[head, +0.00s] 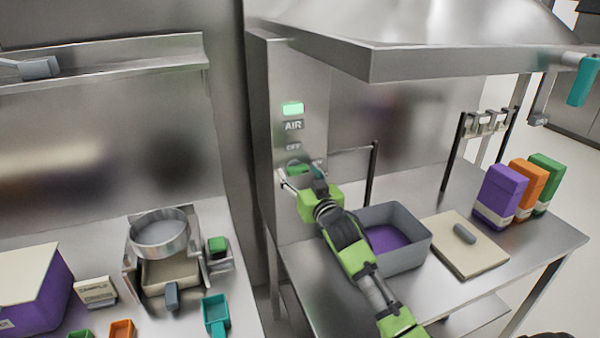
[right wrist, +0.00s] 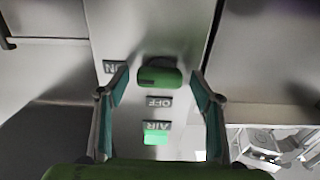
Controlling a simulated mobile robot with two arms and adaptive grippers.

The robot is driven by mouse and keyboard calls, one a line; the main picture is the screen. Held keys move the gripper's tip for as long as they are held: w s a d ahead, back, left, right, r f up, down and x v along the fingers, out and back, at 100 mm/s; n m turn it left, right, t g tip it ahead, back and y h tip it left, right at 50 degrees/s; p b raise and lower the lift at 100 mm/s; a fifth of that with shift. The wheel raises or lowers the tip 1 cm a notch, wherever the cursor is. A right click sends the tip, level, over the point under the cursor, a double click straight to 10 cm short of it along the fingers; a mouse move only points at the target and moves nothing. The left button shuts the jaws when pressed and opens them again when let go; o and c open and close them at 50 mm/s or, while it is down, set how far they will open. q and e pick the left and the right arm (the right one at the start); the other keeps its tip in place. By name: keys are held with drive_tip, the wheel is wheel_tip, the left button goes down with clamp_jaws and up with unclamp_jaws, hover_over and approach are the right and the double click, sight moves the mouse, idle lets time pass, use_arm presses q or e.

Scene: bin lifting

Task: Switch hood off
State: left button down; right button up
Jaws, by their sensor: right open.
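The hood's steel control panel (head: 307,88) carries a lit green light (head: 292,108), an AIR label and an OFF label. The green knob (head: 299,167) sits below OFF, partly hidden by my right gripper (head: 301,178). In the right wrist view the panel appears upside down. The knob (right wrist: 160,77) lies crosswise, with a dark mark on its left end, on the side of the ON label (right wrist: 115,67). The OFF label (right wrist: 159,102) is beneath it in that picture. My right gripper's open fingers stand either side of the knob, with visible gaps.
The hood's canopy (head: 370,60) overhangs the panel and right table. A board (head: 465,245) and several boxes (head: 498,194) are farther right.

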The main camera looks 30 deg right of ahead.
drive_tip(key=c, duration=1.1)
use_arm(q)
drive_tip(key=shift+s, duration=0.7)
drive_tip(key=shift+r, duration=0.1)
use_arm(e)
drive_tip(key=shift+n, duration=0.3)
drive_tip(key=n+p, duration=0.1)
drive_tip(key=n, duration=0.2)
drive_tip(key=shift+r+n+p, duration=0.1)
drive_tip(key=shift+n+p, duration=0.2)
drive_tip(key=shift+p, duration=0.05)
drive_tip(key=n+p, duration=0.1)
drive_tip(key=n, duration=0.3)
drive_tip(key=shift+r, duration=0.1)
drive_tip(key=n+p, duration=0.1)
drive_tip(key=n, duration=0.4)
use_arm(q)
wheel_tip(320, 180, up, 4)
drive_tip(key=shift+w+r+p, duration=0.15)
drive_tip(key=shift+r+p, duration=0.1)
drive_tip(key=shift+p, duration=0.3)
use_arm(e)
drive_tip(key=n, duration=0.4)
drive_tip(key=shift+a+n, duration=0.1)
drive_tip(key=shift+n, duration=0.2)
